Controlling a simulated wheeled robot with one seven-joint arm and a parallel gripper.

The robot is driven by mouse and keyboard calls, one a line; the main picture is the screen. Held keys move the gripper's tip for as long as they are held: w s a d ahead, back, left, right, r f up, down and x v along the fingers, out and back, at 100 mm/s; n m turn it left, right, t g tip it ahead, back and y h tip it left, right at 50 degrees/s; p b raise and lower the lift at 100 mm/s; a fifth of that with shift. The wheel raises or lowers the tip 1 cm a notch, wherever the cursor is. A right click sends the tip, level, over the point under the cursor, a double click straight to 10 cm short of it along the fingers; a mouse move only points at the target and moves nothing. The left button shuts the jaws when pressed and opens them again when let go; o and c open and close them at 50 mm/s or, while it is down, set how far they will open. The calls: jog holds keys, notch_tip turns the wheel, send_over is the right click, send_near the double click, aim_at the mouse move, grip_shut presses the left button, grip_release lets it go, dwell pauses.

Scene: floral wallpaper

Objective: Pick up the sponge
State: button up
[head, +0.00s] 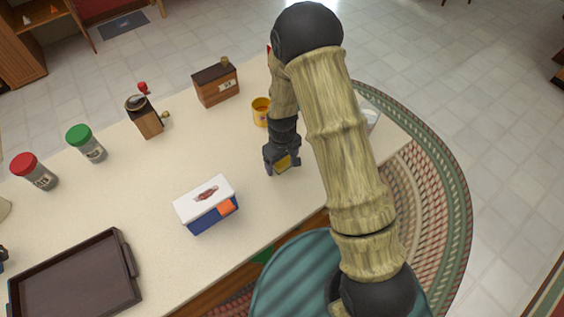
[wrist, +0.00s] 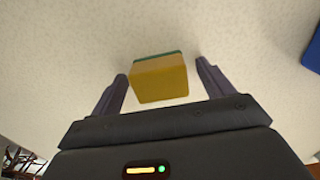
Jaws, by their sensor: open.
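The sponge (wrist: 158,80) is a yellow block with a green strip along its far edge. In the wrist view it sits between the two spread fingers of my gripper (wrist: 162,88), with a gap on each side. In the head view my gripper (head: 283,172) is low over the counter, and a bit of the yellow sponge (head: 283,161) shows at its fingers. The rest of the sponge is hidden by the gripper there. My gripper is open.
A blue and white box (head: 206,204) stands left of my gripper on the counter (head: 150,190). A yellow mug (head: 261,111), a wooden box (head: 215,84) and a grinder (head: 145,117) stand behind. A dark tray (head: 75,280) lies front left, with two jars beyond it.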

jog(key=c, duration=1.1)
jog(key=shift+o, duration=0.2)
jog(key=shift+r, duration=0.1)
notch_tip(320, 180, up, 10)
jog(key=shift+f, duration=0.1)
jog(key=shift+o, duration=1.1)
jog(key=shift+c, duration=0.6)
jog(key=shift+d, duration=0.1)
